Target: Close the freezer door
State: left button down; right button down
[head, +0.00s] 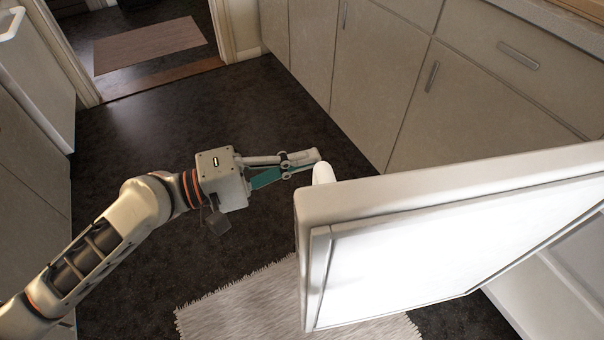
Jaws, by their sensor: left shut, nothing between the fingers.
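The freezer door (430,190) stands open in the right half of the head view. Its white inner panel (430,255) faces me and its free edge points left. A white rounded piece (324,173), perhaps the door's handle, sticks out behind its far left corner. My left gripper (317,160) is shut and empty, with its fingertips right at this white piece. I cannot tell whether they touch. Part of the white freezer body (560,275) shows at the lower right. My right gripper is not in view.
Beige cabinets (375,75) with metal handles line the far right side. A pale shaggy rug (235,312) lies on the dark floor below the door. A doorway with a brown mat (150,46) is at the upper left. The dark floor (150,130) between is clear.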

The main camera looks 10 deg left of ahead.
pick_arm(q)
jog(key=shift+s+d+f, duration=0.1)
jog(key=shift+s, duration=0.95)
jog(key=shift+s+d, duration=0.1)
jog(key=shift+s, duration=0.9)
jog(key=shift+s+p, duration=0.1)
jog(key=shift+p, duration=0.2)
